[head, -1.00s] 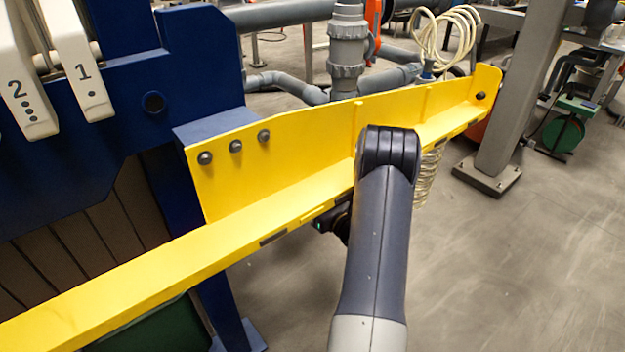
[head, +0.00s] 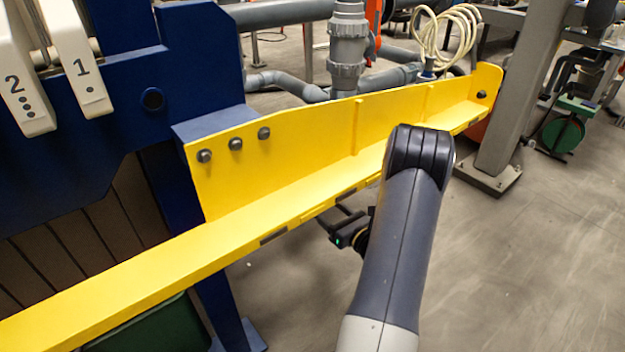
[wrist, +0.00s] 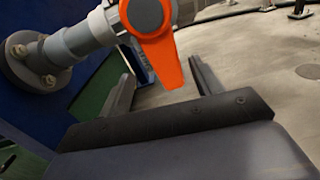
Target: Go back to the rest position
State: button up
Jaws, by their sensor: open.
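My gripper (wrist: 160,92) is open in the wrist view, with its two dark fingers spread apart and nothing seen between them. An orange valve handle (wrist: 155,50) on a grey pipe shows beyond the fingers, near the top of the view. I cannot tell its exact distance from the fingers. In the head view, part of my gripper (head: 343,226) shows below the yellow beam, just left of my arm. The rest of it is hidden behind the beam and my arm.
The long yellow beam (head: 290,205) crosses the head view beside my arm. The blue press frame (head: 200,65) with white numbered levers (head: 85,75) stands at left. A grey post (head: 515,95) stands at right. Open floor (head: 530,270) lies at lower right.

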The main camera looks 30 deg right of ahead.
jog(key=shift+w, duration=0.1)
jog(key=w, duration=0.6)
jog(key=shift+w+a, duration=0.15)
jog(key=shift+a, duration=0.2)
jog(key=shift+w+d+f+n, duration=0.1)
jog(key=shift+w+d+n, duration=0.15)
jog(key=shift+n, duration=0.05)
jog(key=shift+w+d+n+b, duration=0.1)
jog(key=shift+d+n+b, duration=0.5)
jog(key=shift+n, duration=0.8)
